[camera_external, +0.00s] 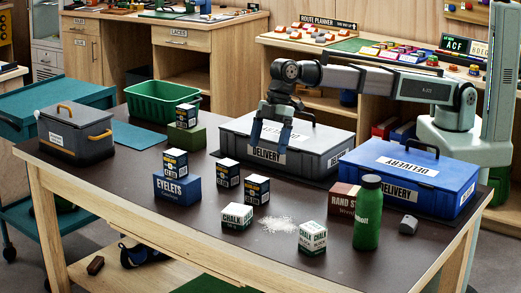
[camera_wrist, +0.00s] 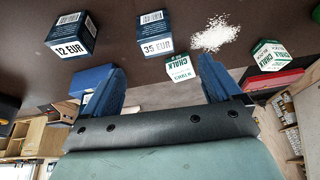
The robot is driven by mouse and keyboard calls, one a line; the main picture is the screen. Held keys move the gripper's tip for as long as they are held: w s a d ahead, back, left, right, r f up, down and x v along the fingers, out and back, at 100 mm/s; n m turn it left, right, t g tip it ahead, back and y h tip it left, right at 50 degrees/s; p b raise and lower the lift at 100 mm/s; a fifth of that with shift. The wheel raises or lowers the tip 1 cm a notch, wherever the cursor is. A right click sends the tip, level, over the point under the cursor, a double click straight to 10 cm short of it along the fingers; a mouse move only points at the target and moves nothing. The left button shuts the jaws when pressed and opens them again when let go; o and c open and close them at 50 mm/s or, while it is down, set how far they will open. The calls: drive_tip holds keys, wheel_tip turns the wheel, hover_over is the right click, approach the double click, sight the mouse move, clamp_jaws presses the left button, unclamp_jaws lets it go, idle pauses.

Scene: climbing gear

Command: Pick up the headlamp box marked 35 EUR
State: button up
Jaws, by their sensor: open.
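The headlamp box marked 35 EUR (camera_wrist: 156,33) is a dark box with a white price label. In the wrist view it stands above the gap between my fingertips, apart from them. In the external view it appears to be the dark box (camera_external: 257,189) behind the chalk box, though its price is not readable there. My gripper (camera_external: 269,146) is open and empty, pointing down in front of the grey delivery case, behind and above the box. Its two blue fingers also show in the wrist view (camera_wrist: 162,66). A similar box marked 12 EUR (camera_wrist: 73,36) stands to the left.
Chalk boxes (camera_external: 237,216) (camera_external: 312,237) and spilled chalk (camera_external: 280,225) lie close by. Another dark box (camera_external: 228,173) is left of the target. The blue eyelets box (camera_external: 177,189), green bottle (camera_external: 368,215), grey case (camera_external: 318,138) and blue case (camera_external: 440,190) stand around.

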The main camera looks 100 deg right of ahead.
sight(258, 178)
drive_tip(key=shift+n, duration=0.3)
drive_tip(key=x, duration=0.8)
drive_tip(key=shift+f, duration=0.3)
drive_tip(key=shift+w+x, duration=0.15)
drive_tip(key=shift+x, duration=1.15)
drive_tip(key=shift+w+x, duration=0.2)
drive_tip(key=shift+x, duration=1.15)
drive_tip(key=shift+d, duration=0.15)
drive_tip(key=shift+r, duration=0.1)
drive_tip(key=c, duration=1.1)
